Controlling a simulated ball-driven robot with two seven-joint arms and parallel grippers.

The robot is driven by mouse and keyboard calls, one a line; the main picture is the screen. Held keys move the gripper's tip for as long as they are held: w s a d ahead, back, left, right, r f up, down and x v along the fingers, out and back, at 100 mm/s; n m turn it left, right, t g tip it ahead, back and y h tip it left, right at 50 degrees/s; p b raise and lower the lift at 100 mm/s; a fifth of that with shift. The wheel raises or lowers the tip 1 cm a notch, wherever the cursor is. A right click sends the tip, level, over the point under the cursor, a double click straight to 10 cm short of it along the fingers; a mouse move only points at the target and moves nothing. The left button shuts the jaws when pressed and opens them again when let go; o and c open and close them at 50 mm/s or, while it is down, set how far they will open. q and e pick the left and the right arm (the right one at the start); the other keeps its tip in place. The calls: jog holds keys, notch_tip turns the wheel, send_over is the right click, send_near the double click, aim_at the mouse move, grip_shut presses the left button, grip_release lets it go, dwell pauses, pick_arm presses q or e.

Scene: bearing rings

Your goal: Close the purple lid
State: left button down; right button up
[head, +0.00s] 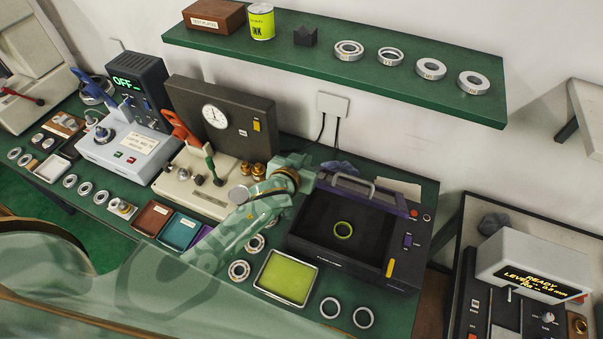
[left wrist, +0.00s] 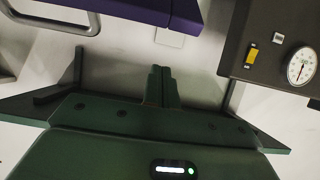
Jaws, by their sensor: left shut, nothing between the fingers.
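The purple lid (head: 388,200) stands raised along the back edge of a black box (head: 305,240), with a grey handle (head: 352,183) at it. My right gripper is not in view.
A tester with a round gauge (head: 215,116) stands left of my left forearm. A yellow-green tray (head: 285,278) and several bearing rings lie in front of the box. A green shelf (head: 340,66) holds rings above. A grey device (head: 530,270) stands at the right.

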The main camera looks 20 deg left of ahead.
pick_arm(q)
jog(key=shift+s+f, duration=0.4)
jog(key=shift+f, duration=0.25)
jog(key=shift+s+f, duration=0.4)
jog(key=shift+f, duration=0.2)
jog(key=shift+s+f, duration=0.3)
jog(key=shift+f, duration=0.05)
